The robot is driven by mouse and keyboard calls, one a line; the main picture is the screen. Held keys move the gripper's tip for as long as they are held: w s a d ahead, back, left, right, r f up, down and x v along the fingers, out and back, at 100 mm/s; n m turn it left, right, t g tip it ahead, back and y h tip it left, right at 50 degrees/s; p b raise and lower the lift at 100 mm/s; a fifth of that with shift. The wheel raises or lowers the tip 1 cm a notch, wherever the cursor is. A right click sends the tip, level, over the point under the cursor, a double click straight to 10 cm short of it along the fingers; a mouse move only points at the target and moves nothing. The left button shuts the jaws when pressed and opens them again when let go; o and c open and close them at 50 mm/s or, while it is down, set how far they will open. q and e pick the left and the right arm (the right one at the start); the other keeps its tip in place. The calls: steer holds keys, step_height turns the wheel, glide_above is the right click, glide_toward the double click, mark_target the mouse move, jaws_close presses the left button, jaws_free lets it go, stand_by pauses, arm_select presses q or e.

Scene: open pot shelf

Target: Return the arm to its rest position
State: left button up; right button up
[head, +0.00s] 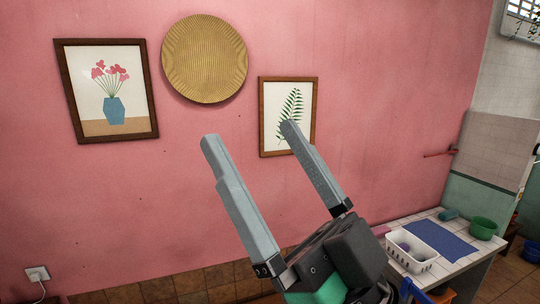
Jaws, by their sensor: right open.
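My right gripper (250,145) comes up from the bottom right in the head view. Its two long grey fingers are spread apart and point up and left, with nothing between them but the pink wall behind. My left gripper is not in view. No open pot shelf shows in this frame.
A tiled table (463,263) stands at the lower right, with a white basket (412,262), a blue mat (440,241) and a green bowl (483,228). Two framed pictures (107,90) (288,143) and a round woven plate (204,58) hang on the wall. An outlet (38,273) is at lower left.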

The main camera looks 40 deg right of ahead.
arm_select(q)
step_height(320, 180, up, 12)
steer(key=p, duration=1.2)
arm_select(e)
step_height(320, 180, up, 12)
arm_select(q)
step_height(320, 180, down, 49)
steer(key=b, duration=4.9)
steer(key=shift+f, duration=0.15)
arm_select(e)
step_height(320, 180, down, 49)
steer(key=shift+s+y, duration=0.2)
steer(key=shift+y, duration=0.1)
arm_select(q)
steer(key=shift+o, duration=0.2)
